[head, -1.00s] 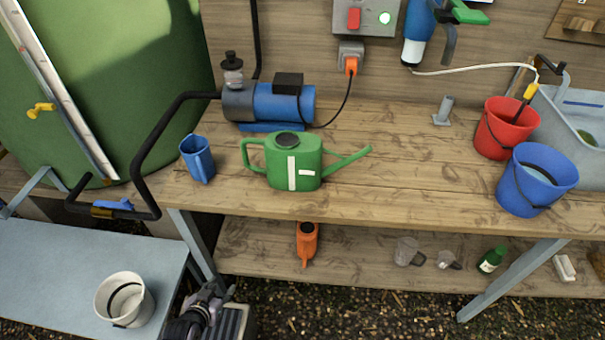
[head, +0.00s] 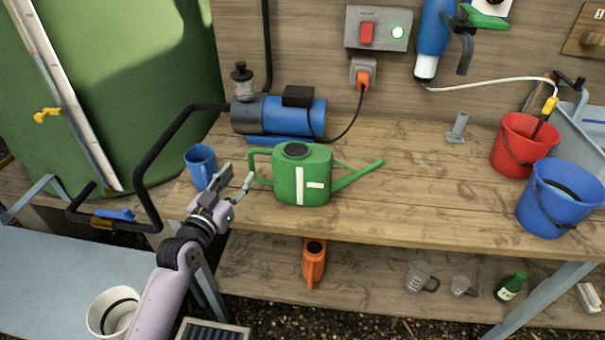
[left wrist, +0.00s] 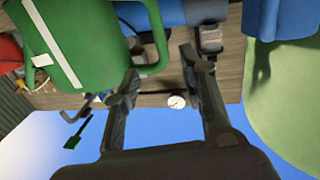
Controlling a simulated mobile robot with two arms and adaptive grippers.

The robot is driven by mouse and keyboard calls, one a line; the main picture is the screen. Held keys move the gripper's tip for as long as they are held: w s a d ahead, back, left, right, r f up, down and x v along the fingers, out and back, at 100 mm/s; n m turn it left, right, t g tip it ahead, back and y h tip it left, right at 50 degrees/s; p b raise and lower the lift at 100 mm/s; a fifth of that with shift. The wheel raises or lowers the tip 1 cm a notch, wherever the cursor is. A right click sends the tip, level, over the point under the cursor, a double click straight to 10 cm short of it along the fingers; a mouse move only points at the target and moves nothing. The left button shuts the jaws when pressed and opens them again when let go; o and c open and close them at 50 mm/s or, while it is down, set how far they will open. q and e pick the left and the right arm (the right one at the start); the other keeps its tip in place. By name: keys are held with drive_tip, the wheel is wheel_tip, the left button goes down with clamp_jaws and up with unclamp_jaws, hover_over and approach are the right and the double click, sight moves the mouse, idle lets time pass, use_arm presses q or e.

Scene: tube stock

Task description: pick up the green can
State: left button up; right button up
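The green can (head: 303,176) is a watering can with white stripes. It stands upright on the wooden bench, its spout to the right and its handle to the left. My left gripper (head: 237,180) is just left of the handle, with its fingers apart and nothing between them. In the left wrist view the can (left wrist: 75,40) fills the upper left, its handle loop just ahead of the open fingers (left wrist: 163,82). I cannot tell whether a finger touches the handle. My right gripper is not in view.
A blue jug (head: 200,166) stands close behind and left of my left gripper. A blue pump (head: 280,116) sits behind the can. A red bucket (head: 523,145) and a blue bucket (head: 556,200) stand at the right. The bench between can and buckets is clear.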

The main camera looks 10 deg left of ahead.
sight(250, 162)
use_arm(q)
drive_tip(key=x, duration=0.8)
drive_tip(key=shift+w+f, duration=0.25)
drive_tip(key=shift+f, duration=0.15)
drive_tip(key=shift+s, duration=0.1)
drive_tip(key=shift+c, duration=0.3)
drive_tip(key=shift+a, duration=0.1)
clamp_jaws()
drive_tip(key=shift+r, duration=0.1)
